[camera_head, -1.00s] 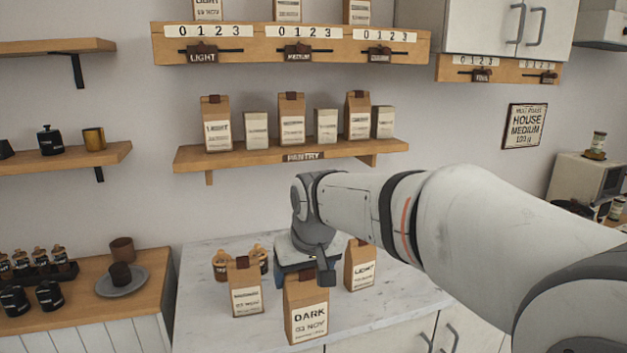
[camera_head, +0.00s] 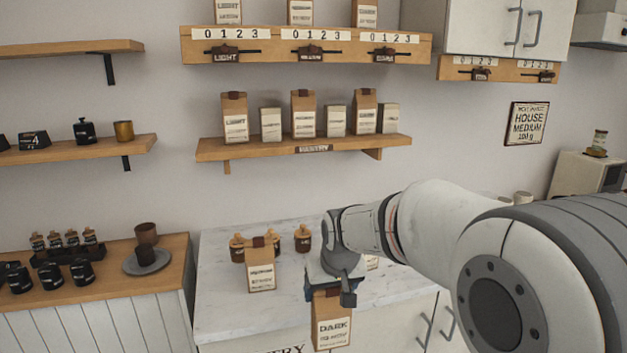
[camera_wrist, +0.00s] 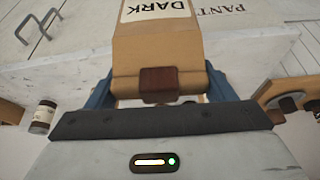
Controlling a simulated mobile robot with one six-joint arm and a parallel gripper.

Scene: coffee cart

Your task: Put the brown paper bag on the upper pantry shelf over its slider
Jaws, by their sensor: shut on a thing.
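My gripper (camera_head: 329,290) is shut on the top of a brown paper bag (camera_head: 332,331) with a white label reading DARK. The bag hangs in front of the marble counter's front edge. In the wrist view the held bag (camera_wrist: 157,55) sits between blue fingers, its brown clip towards the camera. The upper pantry shelf (camera_head: 280,48) has a numbered front board with three sliders: a left one reading LIGHT (camera_head: 226,55), a middle one (camera_head: 310,54) and a right one (camera_head: 384,55) with small, blurred tags. Brown bags stand above each, cut off by the picture's top.
A lower pantry shelf (camera_head: 215,150) holds several bags and white packs. On the marble counter (camera_head: 222,310) stand another brown bag (camera_head: 261,272) and lidded jars (camera_head: 302,240); another bag is mostly hidden behind my gripper. A white wall cabinet (camera_head: 478,25) is right of the upper shelf.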

